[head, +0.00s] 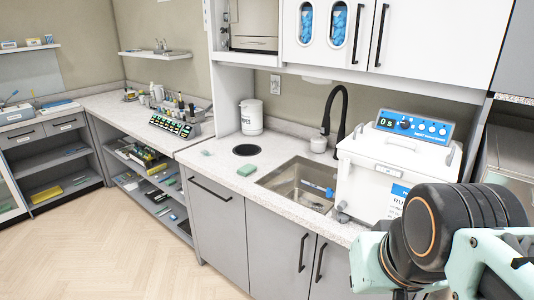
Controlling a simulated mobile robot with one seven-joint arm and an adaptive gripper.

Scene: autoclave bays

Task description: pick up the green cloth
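A small green block-like piece (247,170), which may be the folded green cloth, lies on the speckled countertop (222,176) to the left of the sink. A smaller pale green item (205,153) lies farther back on the same counter; it is too small to tell what it is. My arm fills the lower right corner, in front of the white machine. The end of my arm is not visible, so my gripper is not in view.
The sink (298,184) has a black faucet (336,108) behind it. A white machine (392,165) stands to its right. A white canister (251,117) and a round dark opening (246,150) are near the green piece. Upper cabinets (436,42) overhang the counter.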

